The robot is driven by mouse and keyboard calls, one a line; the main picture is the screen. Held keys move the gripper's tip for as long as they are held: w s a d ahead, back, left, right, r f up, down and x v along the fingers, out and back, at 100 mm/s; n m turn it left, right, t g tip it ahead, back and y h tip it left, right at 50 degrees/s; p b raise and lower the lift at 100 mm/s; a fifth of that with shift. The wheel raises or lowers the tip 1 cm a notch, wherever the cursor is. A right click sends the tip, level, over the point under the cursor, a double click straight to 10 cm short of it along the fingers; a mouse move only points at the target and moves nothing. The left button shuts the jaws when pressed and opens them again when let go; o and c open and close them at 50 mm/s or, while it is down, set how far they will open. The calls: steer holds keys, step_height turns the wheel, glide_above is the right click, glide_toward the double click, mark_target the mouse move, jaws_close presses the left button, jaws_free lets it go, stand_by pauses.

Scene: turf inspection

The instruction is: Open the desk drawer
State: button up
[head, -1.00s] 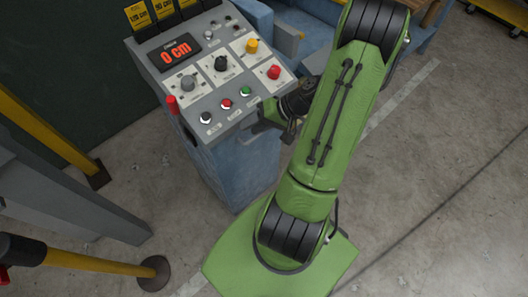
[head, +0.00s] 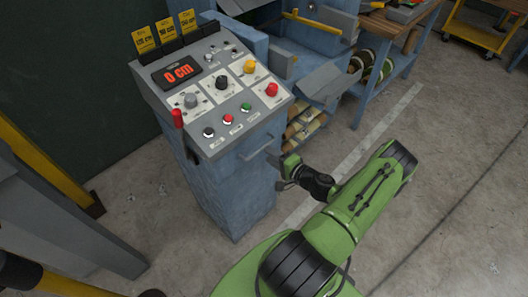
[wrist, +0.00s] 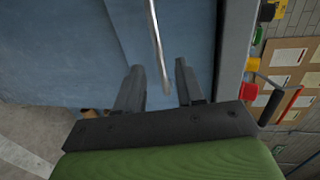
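The desk is a blue control console with a grey sloped panel (head: 215,90). The drawer front (head: 250,158) is just under the panel's right edge and looks flush with the cabinet. A thin grey bar handle (head: 260,146) sticks out from it. My gripper (head: 281,178) is in front of the drawer, a little below and right of the handle. In the wrist view my gripper (wrist: 160,68) is open, and the metal handle (wrist: 157,40) runs into the gap between its two fingers. I see no finger closed on it. The fingertips are partly hidden in the head view.
A red knob (head: 177,118) and several buttons sit on the panel. A blue machine with a grey tray (head: 308,82) stands behind the console, with a workbench (head: 395,30) beyond. A yellow post (head: 45,165) is at left.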

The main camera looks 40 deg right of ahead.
steer(key=x, duration=0.4)
steer(key=shift+w, duration=0.15)
jaws_close()
